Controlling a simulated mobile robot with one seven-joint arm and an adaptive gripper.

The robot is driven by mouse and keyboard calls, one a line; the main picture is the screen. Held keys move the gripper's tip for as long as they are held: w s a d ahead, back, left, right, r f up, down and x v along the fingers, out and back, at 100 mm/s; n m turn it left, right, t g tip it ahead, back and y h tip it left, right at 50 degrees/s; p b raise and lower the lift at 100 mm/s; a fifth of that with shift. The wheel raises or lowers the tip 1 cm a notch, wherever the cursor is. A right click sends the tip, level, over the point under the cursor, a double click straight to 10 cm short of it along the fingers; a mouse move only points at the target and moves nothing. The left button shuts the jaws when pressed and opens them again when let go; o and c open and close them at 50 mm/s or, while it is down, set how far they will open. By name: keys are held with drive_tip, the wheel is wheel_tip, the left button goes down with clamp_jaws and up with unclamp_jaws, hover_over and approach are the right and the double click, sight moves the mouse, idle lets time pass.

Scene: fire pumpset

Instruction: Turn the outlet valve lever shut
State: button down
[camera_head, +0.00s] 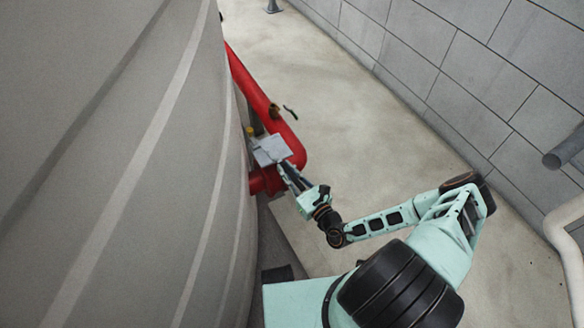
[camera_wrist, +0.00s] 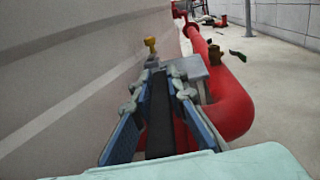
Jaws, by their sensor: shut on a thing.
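My gripper (camera_head: 290,176) reaches the red pipework beside the large grey tank. In the wrist view its two blue-padded fingers (camera_wrist: 160,92) are on either side of a long dark bar, which looks like the outlet valve lever (camera_wrist: 159,122). The gripper is shut on this bar. The bar runs from between the fingers back toward the wrist. A light grey box-like part (camera_head: 271,150) sits at the red pipe just beyond the fingertips; it also shows in the wrist view (camera_wrist: 190,69). The valve body is mostly hidden behind the fingers and this part.
The grey tank (camera_head: 120,150) stands close on the left. Open floor lies right, up to a block wall (camera_head: 440,60).

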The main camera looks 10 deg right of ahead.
drive_tip(key=shift+s+a+m+t+h+p, duration=0.4)
drive_tip(key=shift+a+m+h+p, duration=0.2)
drive_tip(key=shift+a+h, duration=0.15)
drive_tip(key=shift+f, duration=0.1)
drive_tip(key=c, duration=1.9)
unclamp_jaws()
drive_tip(key=shift+d, duration=0.1)
wheel_tip(320, 180, up, 10)
